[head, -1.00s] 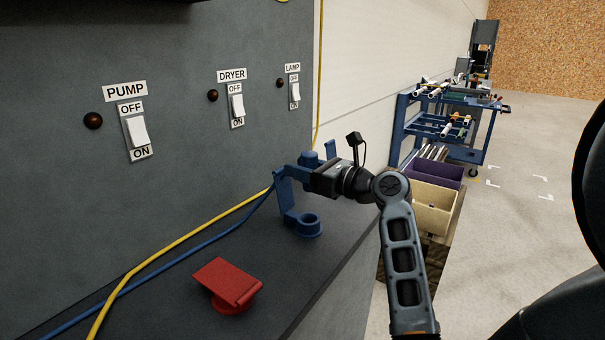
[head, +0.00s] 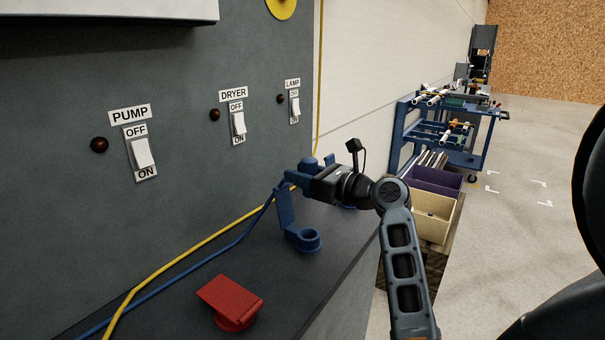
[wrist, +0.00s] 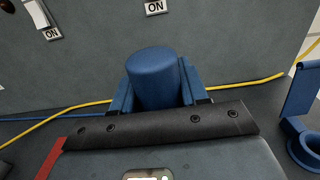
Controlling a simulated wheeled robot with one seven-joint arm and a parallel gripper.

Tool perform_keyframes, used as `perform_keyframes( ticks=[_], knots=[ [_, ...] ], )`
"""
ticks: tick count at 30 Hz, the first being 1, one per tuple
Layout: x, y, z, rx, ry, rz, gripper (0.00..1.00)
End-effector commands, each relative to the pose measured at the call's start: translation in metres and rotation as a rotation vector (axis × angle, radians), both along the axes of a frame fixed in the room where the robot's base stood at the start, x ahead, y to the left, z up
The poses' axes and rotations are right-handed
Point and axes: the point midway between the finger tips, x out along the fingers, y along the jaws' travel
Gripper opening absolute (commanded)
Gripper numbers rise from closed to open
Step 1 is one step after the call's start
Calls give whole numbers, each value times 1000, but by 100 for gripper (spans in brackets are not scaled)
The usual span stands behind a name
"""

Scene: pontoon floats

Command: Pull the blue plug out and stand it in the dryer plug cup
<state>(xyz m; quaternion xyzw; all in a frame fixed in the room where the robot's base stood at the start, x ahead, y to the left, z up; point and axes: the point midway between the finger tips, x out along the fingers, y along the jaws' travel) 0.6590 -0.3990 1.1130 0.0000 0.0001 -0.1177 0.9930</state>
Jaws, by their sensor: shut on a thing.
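The blue plug (head: 308,165) is held between the jaws of my gripper (head: 298,178), above the dark bench top. In the wrist view the plug (wrist: 152,78) is an upright blue cylinder between two blue fingers. A blue cable (head: 215,258) runs from the left toward it; where they join is hidden. A blue holder with a round open cup (head: 303,240) and an upright tab stands below and in front of the gripper. It is the middle of three holders, matching the DRYER place in the switch row; I see no label on it. The plug is apart from this cup.
A red holder (head: 230,303) with a flat flap stands nearer on the bench. Another blue holder (wrist: 300,105) stands to the right, partly hidden by my gripper in the head view. A yellow cable (head: 190,240) crosses behind. Switches (head: 142,153) line the grey panel. Bins (head: 432,212) stand beyond the bench.

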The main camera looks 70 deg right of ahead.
Motion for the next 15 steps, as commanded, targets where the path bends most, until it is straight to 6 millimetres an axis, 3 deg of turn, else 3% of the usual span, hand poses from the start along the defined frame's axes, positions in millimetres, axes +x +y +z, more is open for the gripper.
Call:
perform_keyframes(
  ticks=[15],
  knots=[
    [0, 0, 18, 0, -1, 0, 10]
  ],
)
